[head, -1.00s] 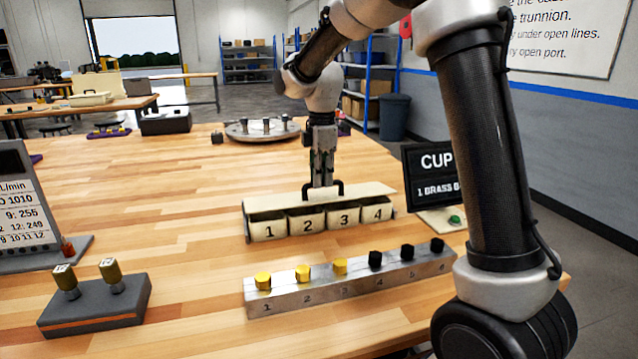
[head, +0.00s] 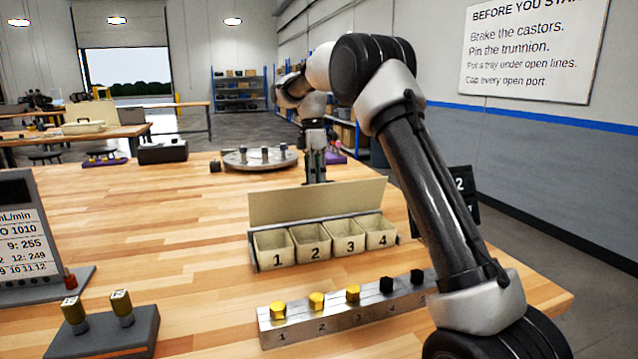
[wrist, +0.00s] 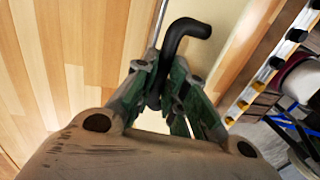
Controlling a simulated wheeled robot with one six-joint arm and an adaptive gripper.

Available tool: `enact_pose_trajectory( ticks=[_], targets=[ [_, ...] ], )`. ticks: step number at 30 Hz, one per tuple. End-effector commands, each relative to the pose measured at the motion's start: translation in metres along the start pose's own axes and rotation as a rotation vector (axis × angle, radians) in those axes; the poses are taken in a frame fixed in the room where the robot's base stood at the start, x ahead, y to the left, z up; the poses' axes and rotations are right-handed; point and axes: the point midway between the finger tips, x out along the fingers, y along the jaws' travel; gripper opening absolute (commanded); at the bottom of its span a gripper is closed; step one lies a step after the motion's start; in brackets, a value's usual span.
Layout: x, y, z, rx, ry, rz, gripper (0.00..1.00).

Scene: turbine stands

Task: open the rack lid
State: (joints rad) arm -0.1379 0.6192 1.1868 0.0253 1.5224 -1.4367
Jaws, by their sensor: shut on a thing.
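The rack (head: 252,250) stands on the wooden table with its numbered bins 1 to 4 uncovered. Its cream lid (head: 318,203) is raised and stands about upright along the back edge of the rack. My gripper (head: 316,178) is behind the lid's top edge, and the lid hides its fingertips in the head view. In the wrist view my gripper (wrist: 165,100) is shut on the black lid handle (wrist: 186,28), one end of which sticks out past the fingers.
In front of the rack lies a metal block (head: 345,312) with yellow and black caps. A grey stand with two bottles (head: 105,330) is at front left. A round turntable (head: 260,158) stands behind. The table left of the rack is clear.

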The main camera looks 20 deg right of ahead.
Motion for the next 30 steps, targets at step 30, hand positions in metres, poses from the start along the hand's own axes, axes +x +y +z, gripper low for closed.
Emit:
enact_pose_trajectory(
  ticks=[30],
  targets=[
    [0.021,0.068,0.000,0.001,0.000,-0.003,0.00]
  ],
)
